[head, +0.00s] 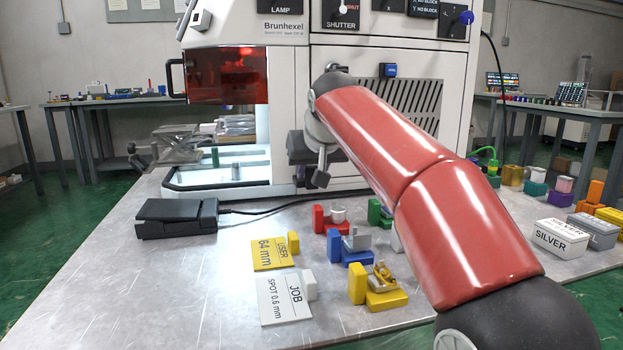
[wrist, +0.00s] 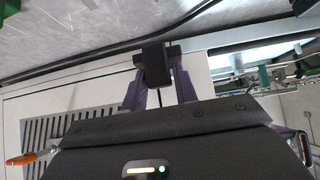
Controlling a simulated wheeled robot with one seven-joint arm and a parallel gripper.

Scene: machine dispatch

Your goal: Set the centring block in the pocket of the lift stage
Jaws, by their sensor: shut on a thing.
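My gripper (wrist: 158,90) is shut on a small dark block with short side arms, which I take as the centring block (wrist: 154,62). In the head view my gripper (head: 316,165) hangs in front of the machine's right-hand panel, right of the open bay. The block is too dark there to tell from the fingers. A grey metal stage with a side knob, likely the lift stage (head: 177,146), stands at the left of the bay, apart from my gripper. Its pocket cannot be made out.
The white machine (head: 285,95) has a raised red window (head: 228,75) over its lit bay. A black pedal (head: 177,218) and cable lie in front. Coloured holders, a yellow card (head: 270,254) and a JOB card (head: 283,300) occupy the table; its left front is clear.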

